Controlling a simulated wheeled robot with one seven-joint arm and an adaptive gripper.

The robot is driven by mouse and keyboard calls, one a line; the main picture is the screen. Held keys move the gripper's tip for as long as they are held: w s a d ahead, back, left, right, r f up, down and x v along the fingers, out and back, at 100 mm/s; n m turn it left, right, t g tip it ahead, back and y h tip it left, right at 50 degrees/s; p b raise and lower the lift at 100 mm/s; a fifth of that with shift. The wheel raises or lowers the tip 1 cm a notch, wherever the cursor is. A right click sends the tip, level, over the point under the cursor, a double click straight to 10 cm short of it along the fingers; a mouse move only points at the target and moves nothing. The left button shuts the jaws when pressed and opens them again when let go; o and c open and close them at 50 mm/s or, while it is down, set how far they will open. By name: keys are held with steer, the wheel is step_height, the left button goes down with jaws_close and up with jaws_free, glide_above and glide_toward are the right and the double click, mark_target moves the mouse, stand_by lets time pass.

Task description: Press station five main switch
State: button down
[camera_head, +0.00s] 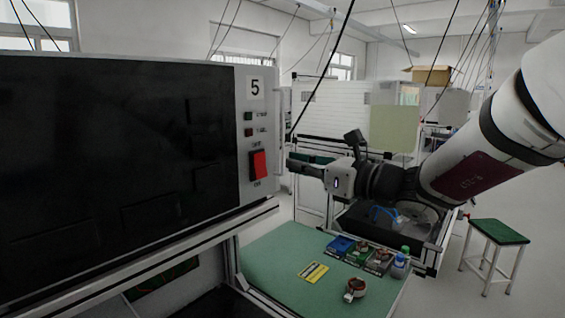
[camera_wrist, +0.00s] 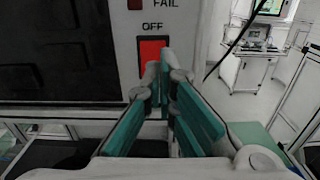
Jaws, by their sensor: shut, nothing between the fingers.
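The station five main switch (camera_head: 258,165) is a red rocker low on the grey strip of a panel marked 5 (camera_head: 255,87). In the wrist view the red switch (camera_wrist: 151,50) sits under the word OFF, its lower part hidden by my fingers. My gripper (camera_head: 290,166) is shut and empty, at the panel's right side in the head view, pointing left towards it. In the wrist view my gripper (camera_wrist: 161,70) has green-padded fingers whose tips overlap the switch. In the head view the tips appear right of the switch, apart from it.
Two small buttons (camera_head: 249,124) sit above the switch. A handle (camera_head: 279,132) runs along the panel's right edge, close to my fingers. Below is a green table (camera_head: 270,250) with small bins, a yellow card (camera_head: 313,271) and a bottle (camera_head: 400,265). A stool (camera_head: 498,232) stands right.

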steer(key=v, duration=0.7)
steer(key=shift+r, duration=0.3)
steer(key=shift+d, duration=0.1)
steer(key=s+a+f+n+g+h, duration=0.15)
steer(key=s+f+n+g, duration=0.25)
steer(key=s+n, duration=0.4)
steer(key=s+a+f+n+g+h, duration=0.1)
steer(key=s+f+n+g+h, duration=0.3)
steer(key=s, duration=0.6)
steer(key=s+d+f+n+t+h, duration=0.1)
steer(key=s+d+f+n+h, duration=0.1)
steer(key=s+d+n+h, duration=0.2)
steer(key=s+d+f+n+t+h, duration=0.1)
steer(key=s+d+f+n+h, duration=0.2)
steer(key=d+n, duration=0.6)
steer(key=shift+s+d+n+h, duration=0.3)
steer(key=shift+s+d+h, duration=0.7)
steer(key=shift+d, duration=0.2)
